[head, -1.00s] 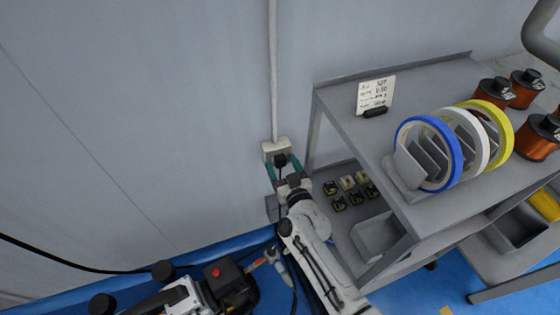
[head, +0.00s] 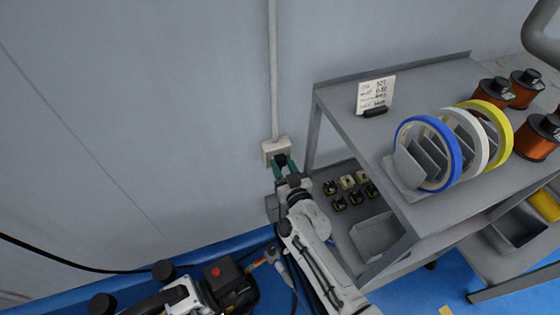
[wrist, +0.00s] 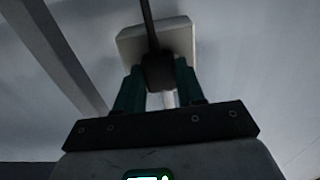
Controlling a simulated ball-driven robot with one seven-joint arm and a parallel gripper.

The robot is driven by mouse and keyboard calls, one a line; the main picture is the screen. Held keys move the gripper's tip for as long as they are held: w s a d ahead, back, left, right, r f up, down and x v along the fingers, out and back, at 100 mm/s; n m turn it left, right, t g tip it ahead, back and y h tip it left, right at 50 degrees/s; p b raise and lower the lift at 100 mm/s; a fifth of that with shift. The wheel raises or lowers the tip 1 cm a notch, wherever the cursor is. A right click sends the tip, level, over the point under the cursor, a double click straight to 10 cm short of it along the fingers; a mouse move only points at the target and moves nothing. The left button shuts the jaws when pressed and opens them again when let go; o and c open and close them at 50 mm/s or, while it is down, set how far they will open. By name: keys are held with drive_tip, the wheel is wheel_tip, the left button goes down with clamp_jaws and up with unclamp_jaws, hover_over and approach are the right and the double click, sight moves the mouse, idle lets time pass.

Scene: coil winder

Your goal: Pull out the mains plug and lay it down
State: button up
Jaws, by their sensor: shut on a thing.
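The black mains plug (wrist: 158,72) is between the green fingers of my gripper (wrist: 158,82), which is shut on it. Its dark cable runs up across the wrist view. The pale wall socket box (head: 276,148) is right behind the plug, at the foot of a vertical conduit; it also shows in the wrist view (wrist: 178,35). The plug is at the socket's face; I cannot tell whether its pins are in. In the head view my gripper (head: 283,165) reaches up to the box, and its fingers mostly hide the plug.
A grey shelf cart (head: 345,92) stands close to the right of my gripper. It carries a tape rack, copper spools (head: 492,92) and a note card (head: 375,94). Small dark parts (head: 347,190) and a grey bin (head: 377,235) are on its lower shelf. Blue floor lies below.

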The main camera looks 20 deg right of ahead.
clamp_jaws()
drive_tip(key=shift+s+p, duration=1.05)
drive_tip(key=shift+s, duration=1.9)
